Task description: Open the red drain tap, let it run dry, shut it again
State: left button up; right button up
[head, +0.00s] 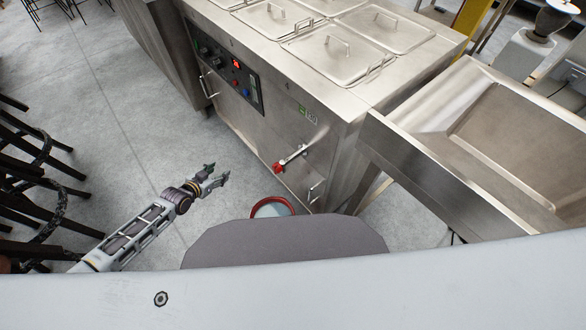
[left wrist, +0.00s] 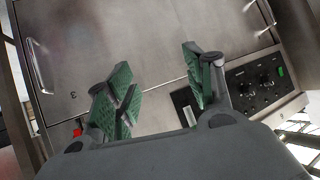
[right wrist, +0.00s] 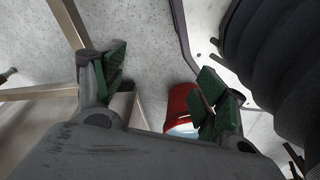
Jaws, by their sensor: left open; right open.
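The red drain tap (head: 278,168) sticks out on a short metal pipe from the low front of the steel catering unit (head: 262,118). A red-rimmed bucket (head: 272,207) stands on the floor below the tap, partly hidden by my own body. It also shows in the right wrist view (right wrist: 179,103), with a pale inside. My left gripper (head: 217,173) is open and empty, left of the tap and apart from it. In the left wrist view its open fingers (left wrist: 160,80) face the unit's front; a small red part (left wrist: 77,132) shows behind them. My right gripper (right wrist: 160,78) is open and empty above the bucket.
A control panel (head: 228,70) with knobs and a red display is on the unit's front. Lidded wells (head: 340,55) cover its top. A steel sink table (head: 440,160) stands at the right. Dark chairs (head: 30,160) are at the left. Floor between is clear.

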pick_arm(q)
jog(key=s+d+r+m+g+h+b, duration=0.2)
jog(key=s+d+r+h+b, duration=0.4)
jog(key=s+d+r+b, duration=0.3)
jog(key=d+r+m+b, duration=0.1)
jog(key=d+r, duration=0.1)
jog(key=d, duration=0.2)
jog(key=shift+s+r+m, duration=0.3)
jog(key=shift+s+m, duration=0.1)
pick_arm(e)
jog(key=w+a+r, duration=0.2)
jog(key=w+r, duration=0.3)
jog(key=w, duration=0.1)
pick_arm(q)
jog(key=shift+w+d, duration=0.1)
jog(key=shift+d, duration=0.1)
pick_arm(e)
jog(key=shift+w+a, duration=0.1)
